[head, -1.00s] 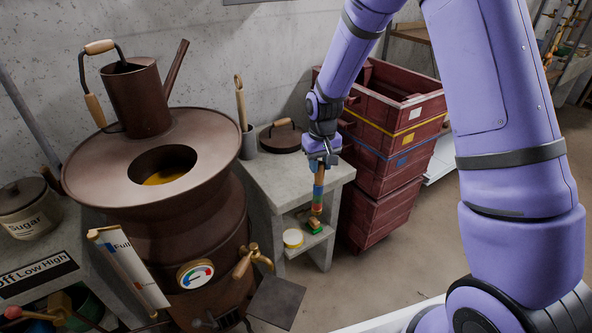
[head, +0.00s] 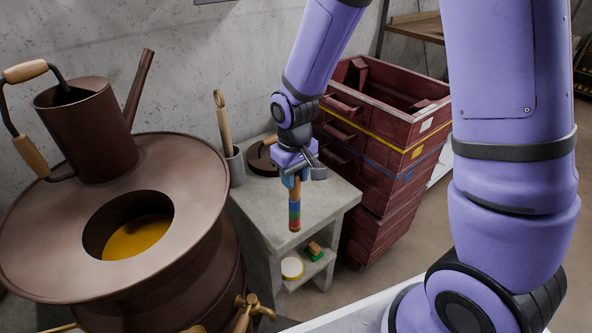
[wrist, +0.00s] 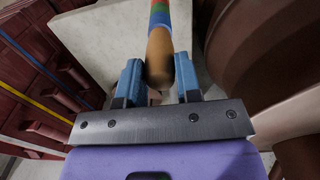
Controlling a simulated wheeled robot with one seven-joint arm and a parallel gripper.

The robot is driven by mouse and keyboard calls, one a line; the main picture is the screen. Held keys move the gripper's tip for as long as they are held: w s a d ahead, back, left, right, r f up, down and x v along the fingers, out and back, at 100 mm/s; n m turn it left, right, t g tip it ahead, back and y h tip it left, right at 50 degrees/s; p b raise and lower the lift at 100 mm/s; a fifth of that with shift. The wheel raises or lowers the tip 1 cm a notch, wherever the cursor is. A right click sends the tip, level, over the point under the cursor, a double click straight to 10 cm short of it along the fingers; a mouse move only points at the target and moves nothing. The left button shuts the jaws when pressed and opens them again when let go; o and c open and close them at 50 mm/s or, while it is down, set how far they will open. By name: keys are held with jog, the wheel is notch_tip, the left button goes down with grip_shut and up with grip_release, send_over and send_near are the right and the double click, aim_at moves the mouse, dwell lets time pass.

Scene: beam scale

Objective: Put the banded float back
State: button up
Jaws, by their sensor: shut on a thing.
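The banded float (head: 295,214) has a wooden upper part and red, green, blue and orange bands below. My gripper (head: 297,177) is shut on its wooden end, and the float hangs nearly upright. Its lower end shows against the front of the concrete stand's top (head: 325,203); I cannot tell whether it touches. In the wrist view, the float (wrist: 159,18) sits between the blue fingers of my gripper (wrist: 158,82) and points away from the camera. A grey cup (head: 236,168) at the stand's back left holds a wooden-handled tool (head: 222,118).
A brown boiler with a wide rim (head: 190,190) and a round opening over amber liquid (head: 138,237) stands left, with a watering can (head: 90,135) on it. Stacked red crates (head: 395,130) stand right. A dark round lid (head: 262,158) lies behind my gripper. A yellow-rimmed tub (head: 291,268) sits on the lower shelf.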

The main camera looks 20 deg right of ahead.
jog(key=w+d+f, duration=0.4)
jog(key=w, duration=0.5)
jog(key=shift+w+d+f, duration=0.2)
jog(key=shift+w+f, duration=0.05)
jog(key=shift+w, duration=0.15)
jog(key=shift+f, duration=0.15)
jog(key=o, duration=1)
